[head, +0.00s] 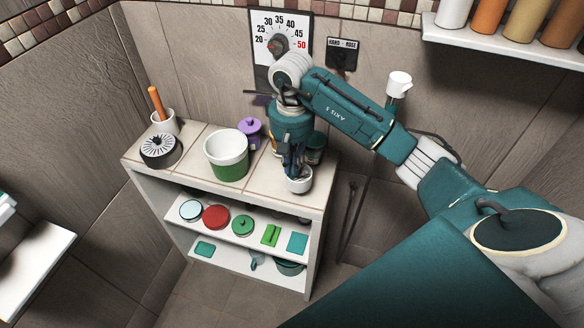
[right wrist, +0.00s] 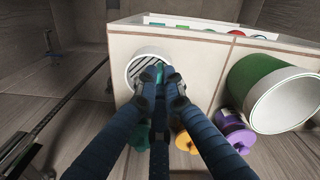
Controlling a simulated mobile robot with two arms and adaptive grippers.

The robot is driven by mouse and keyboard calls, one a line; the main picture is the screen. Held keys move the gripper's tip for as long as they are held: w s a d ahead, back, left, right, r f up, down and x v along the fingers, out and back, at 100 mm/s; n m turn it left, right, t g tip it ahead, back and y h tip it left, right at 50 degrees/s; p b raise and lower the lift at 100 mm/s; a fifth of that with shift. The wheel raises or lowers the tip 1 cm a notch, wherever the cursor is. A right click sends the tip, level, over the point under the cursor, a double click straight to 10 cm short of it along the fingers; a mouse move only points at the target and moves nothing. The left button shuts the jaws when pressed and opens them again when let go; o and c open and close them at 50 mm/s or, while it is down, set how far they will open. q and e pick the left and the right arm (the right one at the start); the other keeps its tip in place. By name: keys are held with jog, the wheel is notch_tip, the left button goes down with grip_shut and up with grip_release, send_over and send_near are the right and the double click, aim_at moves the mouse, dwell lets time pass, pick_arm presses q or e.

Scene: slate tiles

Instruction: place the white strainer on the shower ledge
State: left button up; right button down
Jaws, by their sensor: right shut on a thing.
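The white strainer (head: 299,185) is a small round white cup at the front right corner of the tiled ledge (head: 262,181). In the right wrist view the strainer (right wrist: 135,70) shows a white rim and a dark striped inside. My right gripper (head: 292,170) comes down from above and is shut on the strainer's rim. The fingertips (right wrist: 160,74) cover part of the rim. I cannot tell whether the strainer's base touches the ledge tiles. My left gripper is not in view.
On the ledge stand a green-and-white pot (head: 228,156), a purple lidded jar (head: 249,130), a dark round slotted thing (head: 160,150) and a white cup (head: 165,122) with an orange handle. Lids and small items lie on shelves below. A wall shelf (head: 490,42) holds bottles.

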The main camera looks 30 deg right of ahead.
aim_at(292, 179)
notch_tip(292, 179, down, 3)
jog(key=shift+w+f+p, duration=0.1)
jog(key=shift+p, duration=0.25)
jog(key=shift+f+b, duration=0.25)
jog(key=shift+b, duration=0.15)
jog(key=c, duration=1.9)
grip_release()
jog(key=shift+r, duration=0.15)
